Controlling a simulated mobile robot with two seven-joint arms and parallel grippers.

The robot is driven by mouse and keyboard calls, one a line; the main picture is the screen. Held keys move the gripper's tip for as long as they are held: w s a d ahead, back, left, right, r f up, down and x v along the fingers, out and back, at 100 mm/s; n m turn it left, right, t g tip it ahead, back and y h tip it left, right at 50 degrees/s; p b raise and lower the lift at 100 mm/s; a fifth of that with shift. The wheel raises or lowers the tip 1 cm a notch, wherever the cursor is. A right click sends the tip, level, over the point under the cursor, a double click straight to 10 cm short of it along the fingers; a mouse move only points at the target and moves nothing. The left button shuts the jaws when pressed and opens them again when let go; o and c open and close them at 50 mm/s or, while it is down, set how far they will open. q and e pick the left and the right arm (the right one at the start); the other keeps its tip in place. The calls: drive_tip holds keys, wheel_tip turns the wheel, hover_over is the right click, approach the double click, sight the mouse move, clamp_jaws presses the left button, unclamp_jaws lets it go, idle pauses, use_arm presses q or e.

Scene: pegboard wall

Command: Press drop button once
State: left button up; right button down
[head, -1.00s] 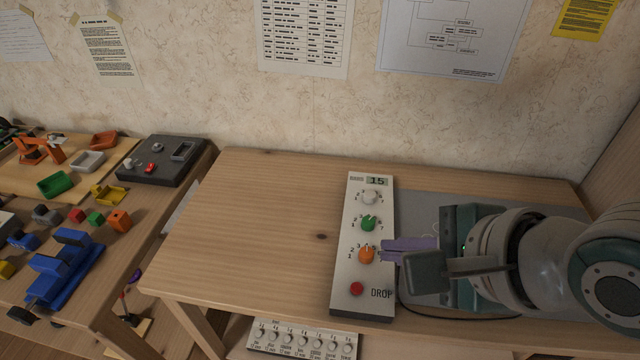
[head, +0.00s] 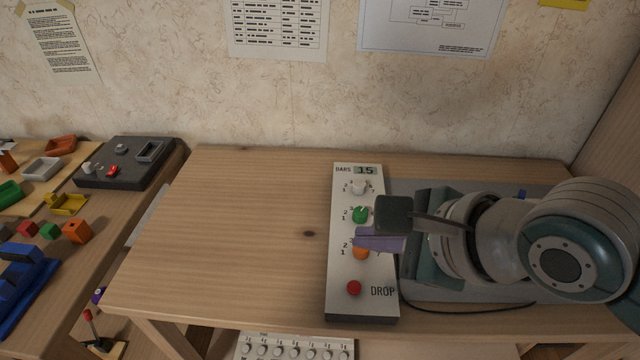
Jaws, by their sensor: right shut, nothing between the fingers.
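The drop button is a red round button (head: 354,288) near the front end of a white control panel (head: 341,262), beside the word DROP. The panel lies on the wooden table and also carries a white knob (head: 358,187), a green knob (head: 360,214) and an orange knob (head: 361,253). Its display (head: 366,170) reads 15. My right gripper (head: 362,238) comes in from the right, shut and empty. Its purple fingertips are over the panel between the green and orange knobs, behind the red button and apart from it. They hide part of the orange knob. My left gripper is out of view.
The wooden table (head: 230,230) is clear left of the panel. A grey mat (head: 480,297) with a dark cable lies under my right arm. A dark box (head: 128,163) and small coloured parts sit on the left table. Another knob panel (head: 295,348) is below the front edge.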

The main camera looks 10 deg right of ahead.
drive_tip(key=b, duration=0.7)
hover_over(354, 288)
drive_tip(key=d, duration=0.1)
drive_tip(key=f, duration=0.6)
drive_tip(key=shift+s+f, duration=0.3)
drive_tip(key=shift+s, duration=0.1)
drive_tip(key=shift+f, duration=0.75)
drive_tip(key=shift+f, duration=0.4)
drive_tip(key=shift+f, duration=0.35)
idle(0.5)
drive_tip(key=shift+r, duration=0.1)
drive_tip(key=shift+r+p, duration=0.7)
drive_tip(key=shift+p, duration=0.2)
